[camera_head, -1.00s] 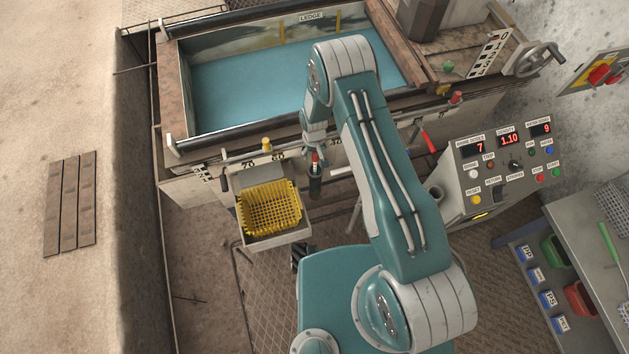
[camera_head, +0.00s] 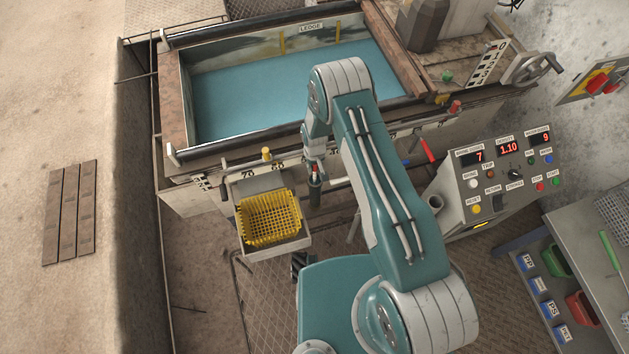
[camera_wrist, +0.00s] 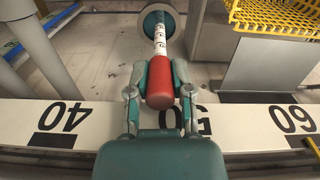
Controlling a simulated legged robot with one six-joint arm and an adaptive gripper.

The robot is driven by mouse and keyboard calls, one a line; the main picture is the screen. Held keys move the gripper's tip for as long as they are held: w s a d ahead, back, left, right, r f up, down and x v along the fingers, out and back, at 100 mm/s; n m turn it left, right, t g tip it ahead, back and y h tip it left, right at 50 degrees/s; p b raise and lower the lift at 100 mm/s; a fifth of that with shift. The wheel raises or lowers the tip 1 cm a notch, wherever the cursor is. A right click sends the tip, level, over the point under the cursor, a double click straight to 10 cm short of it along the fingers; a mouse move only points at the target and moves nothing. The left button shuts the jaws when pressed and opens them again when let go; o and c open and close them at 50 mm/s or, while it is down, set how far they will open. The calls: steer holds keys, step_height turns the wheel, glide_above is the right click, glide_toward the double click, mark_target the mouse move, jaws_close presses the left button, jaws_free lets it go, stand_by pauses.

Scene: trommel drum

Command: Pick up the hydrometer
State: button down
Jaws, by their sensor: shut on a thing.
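The hydrometer has a red top (camera_wrist: 160,84), a white stem with dark marks and a round dark green bulb in the wrist view. In the head view its dark bulb (camera_head: 315,191) hangs below my gripper (camera_head: 314,163), beside the yellow basket. My gripper (camera_wrist: 159,78) is shut on the hydrometer, one finger on each side of the red top. The hydrometer looks roughly upright in the head view. Whether its lower end touches anything cannot be told.
A rail marked 40, 50, 60 (camera_wrist: 240,122) runs close under my gripper. The yellow basket (camera_head: 268,219) stands to the left. The water tank (camera_head: 170,95) is behind. A control console (camera_head: 463,205) and a grey bench (camera_head: 590,225) are at the right.

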steer(key=shift+r, duration=0.1)
step_height(320, 180, up, 18)
steer(key=s+d, duration=0.2)
steer(key=s, duration=0.6)
steer(key=s+d, duration=0.3)
steer(key=s, duration=0.6)
steer(key=shift+s, duration=0.15)
step_height(320, 180, up, 24)
stand_by(2.7)
